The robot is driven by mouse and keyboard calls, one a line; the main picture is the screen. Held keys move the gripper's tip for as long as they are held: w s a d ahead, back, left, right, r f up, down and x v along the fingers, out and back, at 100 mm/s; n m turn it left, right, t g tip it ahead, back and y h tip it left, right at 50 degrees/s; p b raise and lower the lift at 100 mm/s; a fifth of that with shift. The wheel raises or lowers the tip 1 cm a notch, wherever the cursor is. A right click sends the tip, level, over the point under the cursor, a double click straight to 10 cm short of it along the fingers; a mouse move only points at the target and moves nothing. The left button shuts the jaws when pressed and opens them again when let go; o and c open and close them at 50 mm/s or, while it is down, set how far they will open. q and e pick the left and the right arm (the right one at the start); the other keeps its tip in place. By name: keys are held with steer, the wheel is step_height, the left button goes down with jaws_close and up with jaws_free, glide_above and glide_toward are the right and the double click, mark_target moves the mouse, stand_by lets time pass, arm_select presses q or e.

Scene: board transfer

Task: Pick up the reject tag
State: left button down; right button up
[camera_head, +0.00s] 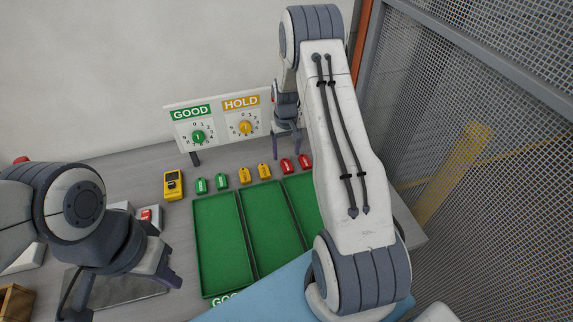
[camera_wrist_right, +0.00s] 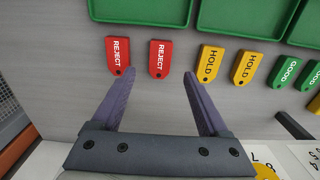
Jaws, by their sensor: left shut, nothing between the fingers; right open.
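Two red reject tags lie flat on the grey table behind the green trays. In the head view they are one tag (camera_head: 286,166) and another (camera_head: 304,161) to its right. In the right wrist view, one tag (camera_wrist_right: 159,58) lies just ahead of and between the fingertips, and the other tag (camera_wrist_right: 119,55) lies left of them. My right gripper (camera_head: 287,156) is open and empty close behind the tags; its spread fingers also show in the right wrist view (camera_wrist_right: 160,75). My left gripper (camera_head: 175,281) is shut and empty at the lower left.
Yellow hold tags (camera_head: 254,173) and green good tags (camera_head: 211,184) lie left of the red ones. Green trays (camera_head: 222,245) stand in front. A board with GOOD and HOLD dials (camera_head: 219,120) stands behind. A yellow device (camera_head: 174,185) lies left. A mesh fence (camera_head: 470,130) bounds the right.

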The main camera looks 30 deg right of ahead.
mark_target(287, 165)
steer(key=f+p, duration=0.1)
steer(key=f, duration=0.1)
steer(key=f+p, duration=0.1)
steer(key=f, duration=0.1)
steer(key=shift+s+a+f+p, duration=0.1)
steer(key=shift+s+p, duration=0.2)
steer(key=shift+s, duration=0.05)
steer(key=shift+f, duration=0.4)
jaws_close()
